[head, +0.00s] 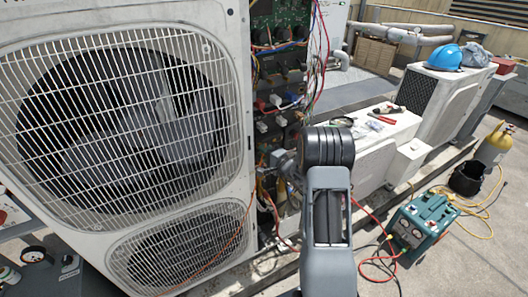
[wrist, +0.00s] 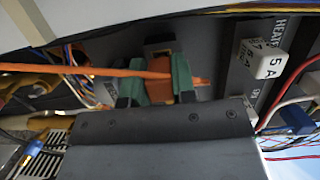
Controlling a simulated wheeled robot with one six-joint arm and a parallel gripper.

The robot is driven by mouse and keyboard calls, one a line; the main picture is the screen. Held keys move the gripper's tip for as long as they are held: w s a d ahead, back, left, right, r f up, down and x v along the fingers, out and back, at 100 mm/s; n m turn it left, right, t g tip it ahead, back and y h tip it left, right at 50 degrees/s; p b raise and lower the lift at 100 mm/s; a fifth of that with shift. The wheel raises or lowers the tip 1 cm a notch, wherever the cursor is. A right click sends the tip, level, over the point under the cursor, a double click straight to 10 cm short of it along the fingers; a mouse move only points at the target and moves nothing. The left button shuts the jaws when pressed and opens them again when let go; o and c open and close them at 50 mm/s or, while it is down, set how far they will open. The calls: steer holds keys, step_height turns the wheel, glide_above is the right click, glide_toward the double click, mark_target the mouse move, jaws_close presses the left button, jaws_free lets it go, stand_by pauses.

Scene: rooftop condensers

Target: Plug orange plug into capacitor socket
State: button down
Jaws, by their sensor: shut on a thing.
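In the wrist view, my gripper (wrist: 156,80) has its two green-padded fingers closed on the orange plug (wrist: 159,91). An orange cable (wrist: 85,69) runs in from the left and passes across the fingers. In the head view, my gripper (head: 284,163) is at the open electrical bay of the large condenser (head: 120,110). My arm hides part of the bay, and the plug is not clear there.
A white block marked 5 A (wrist: 270,60) sits right of the plug on a dark strip. Loose coloured wires (wrist: 290,120) lie at right and left. A green circuit board (head: 280,22) is higher in the bay. A teal machine (head: 422,222) stands on the roof at right.

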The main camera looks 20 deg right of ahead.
steer(key=shift+b+x, duration=0.75)
steer(key=shift+x, duration=0.1)
stand_by(0.7)
steer(key=c, duration=0.9)
jaws_free()
steer(key=shift+d, duration=0.2)
steer(key=shift+o, duration=0.2)
steer(key=b+v, duration=0.2)
steer(key=v, duration=1.1)
steer(key=shift+s+b, duration=0.35)
steer(key=shift+b, duration=0.05)
